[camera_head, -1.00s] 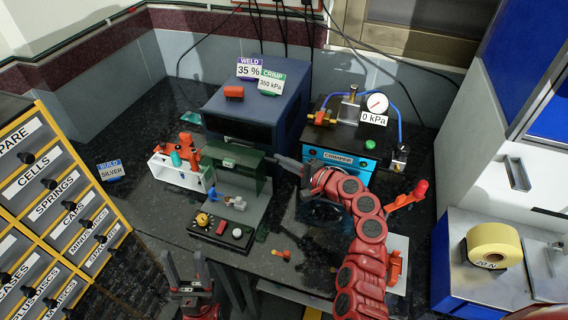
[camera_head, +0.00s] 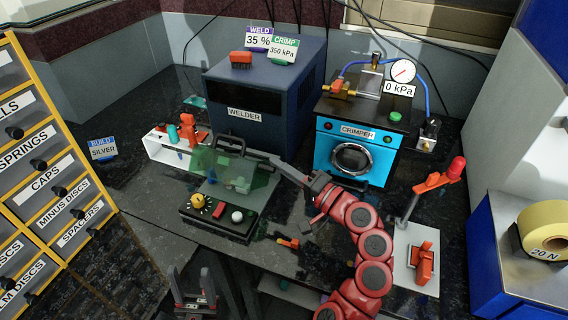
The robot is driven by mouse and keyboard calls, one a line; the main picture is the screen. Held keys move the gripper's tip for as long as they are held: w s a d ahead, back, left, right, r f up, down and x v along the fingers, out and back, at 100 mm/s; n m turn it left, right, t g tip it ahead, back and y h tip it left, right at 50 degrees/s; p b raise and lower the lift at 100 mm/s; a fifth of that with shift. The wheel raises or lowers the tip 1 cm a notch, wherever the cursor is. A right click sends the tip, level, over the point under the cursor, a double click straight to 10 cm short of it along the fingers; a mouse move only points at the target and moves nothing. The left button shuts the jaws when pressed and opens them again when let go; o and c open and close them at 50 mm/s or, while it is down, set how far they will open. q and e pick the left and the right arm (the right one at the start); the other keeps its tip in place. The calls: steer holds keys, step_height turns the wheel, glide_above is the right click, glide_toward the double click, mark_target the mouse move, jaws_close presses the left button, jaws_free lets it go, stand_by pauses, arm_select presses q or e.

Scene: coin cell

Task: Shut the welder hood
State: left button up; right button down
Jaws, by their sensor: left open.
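The welder hood (camera_head: 207,161) is a see-through green cover in front of the dark blue welder (camera_head: 247,117). It is swung down at a tilt over the small welding stage; I cannot tell whether it is fully closed. My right gripper (camera_head: 262,158) reaches in from the right, its dark fingers across the top right of the hood. The fingers overlap the hood in the picture; contact and finger gap are unclear. My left gripper (camera_head: 194,288) is open and empty at the bottom, in front of the bench and away from the hood.
The control box (camera_head: 222,217) with knobs sits in front of the hood. A white rack (camera_head: 160,150) stands to its left. The blue crimper (camera_head: 350,150) is behind my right arm. A small orange part (camera_head: 288,243) lies on the dark bench. A drawer cabinet (camera_head: 45,165) stands far left.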

mark_target(261, 173)
steer(key=shift+s+a+f+b, duration=0.15)
steer(key=shift+s+f+b, duration=0.15)
steer(key=shift+f+b, duration=0.35)
steer(key=shift+s+a+f+b, duration=0.1)
steer(key=shift+s+f+b, duration=0.3)
steer(key=shift+f, duration=0.3)
steer(key=shift+s+a+f+b, duration=0.15)
steer(key=shift+s+f+b, duration=0.1)
steer(key=shift+f+b, duration=0.4)
steer(key=shift+f, duration=0.1)
